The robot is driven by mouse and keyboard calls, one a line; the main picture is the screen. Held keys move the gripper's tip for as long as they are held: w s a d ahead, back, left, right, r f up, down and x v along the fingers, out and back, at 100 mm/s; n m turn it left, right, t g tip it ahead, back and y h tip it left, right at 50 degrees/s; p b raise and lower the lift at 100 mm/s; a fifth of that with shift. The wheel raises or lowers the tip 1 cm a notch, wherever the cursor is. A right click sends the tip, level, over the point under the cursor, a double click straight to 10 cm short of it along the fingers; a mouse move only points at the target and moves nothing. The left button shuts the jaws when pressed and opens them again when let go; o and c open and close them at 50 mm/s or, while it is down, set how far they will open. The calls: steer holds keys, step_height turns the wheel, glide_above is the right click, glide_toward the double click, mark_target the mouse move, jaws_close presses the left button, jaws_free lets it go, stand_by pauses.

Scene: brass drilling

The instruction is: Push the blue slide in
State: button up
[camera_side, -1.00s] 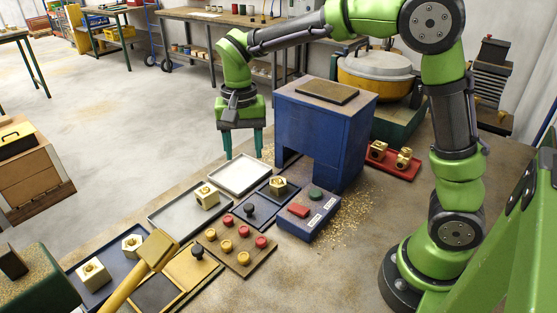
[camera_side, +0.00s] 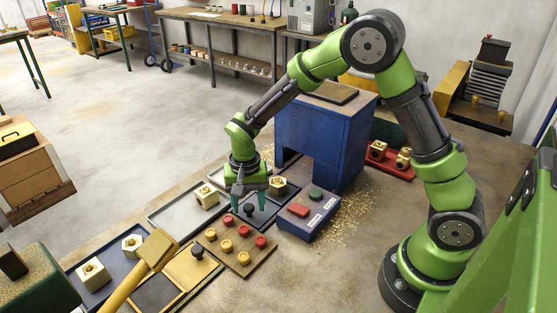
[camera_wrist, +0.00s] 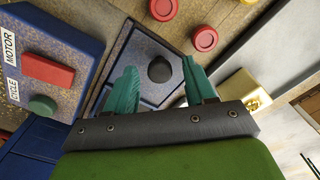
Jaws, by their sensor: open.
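The blue slide (camera_side: 269,212) is a dark blue plate with a black knob (camera_side: 249,209) at its near end. A brass block (camera_side: 277,185) sits at its far end, towards the blue machine housing (camera_side: 320,130). My gripper (camera_side: 249,208) points down over the slide with its teal fingers open. One finger is on each side of the knob in the side view. In the wrist view the knob (camera_wrist: 160,69) shows between the spread fingers (camera_wrist: 162,85), apart from both. Part of the slide is hidden by my gripper.
A control box (camera_side: 308,215) with red and green buttons stands close to the right of the slide. A board (camera_side: 243,262) of red and yellow pieces lies in front. A yellow slide (camera_side: 190,272) and a grey tray (camera_side: 180,215) with a brass block lie to the left.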

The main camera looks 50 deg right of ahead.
steer(key=shift+c, duration=0.3)
jaws_close()
steer(key=d, duration=1.4)
steer(key=shift+d, duration=0.35)
steer(key=shift+c, duration=1.2)
jaws_free()
steer(key=shift+d, duration=0.1)
steer(key=o, duration=0.3)
steer(key=shift+a, duration=0.2)
